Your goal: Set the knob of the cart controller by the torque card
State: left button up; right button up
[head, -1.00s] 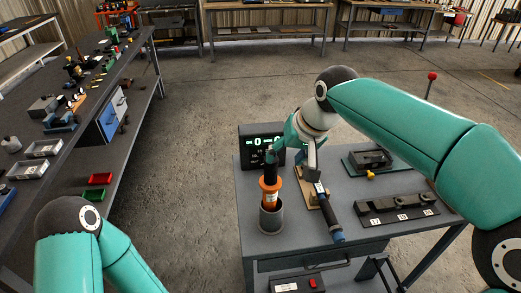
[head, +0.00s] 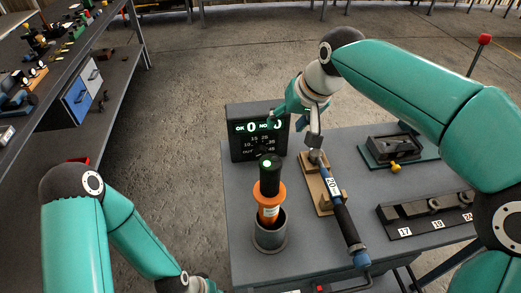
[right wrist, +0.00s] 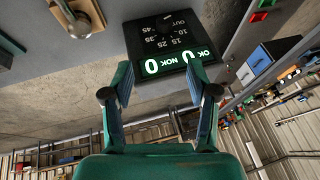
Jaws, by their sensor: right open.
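The cart controller (head: 243,146) is a black box at the cart's back left edge. Its green display reads OK 0 and NOK 0. In the head view the knob is hard to make out behind the screwdriver top. My right gripper (head: 277,122) is open and empty in front of the display; both fingers (right wrist: 160,92) show apart in the right wrist view. No torque card is clearly identifiable.
An orange-and-black screwdriver (head: 268,190) stands in a grey cup (head: 270,238) before the controller. A torque wrench (head: 342,213) labelled 20 lies on a wooden stand (head: 317,190). A numbered socket rail (head: 425,212) and a green-based fixture (head: 400,150) stand right.

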aim_at(263, 150)
jog(key=x, duration=0.5)
jog(key=p+x, duration=0.1)
jog(key=x, duration=1)
jog(key=shift+w+a+f, duration=0.1)
jog(key=shift+a+f, duration=0.15)
jog(key=shift+a, duration=0.2)
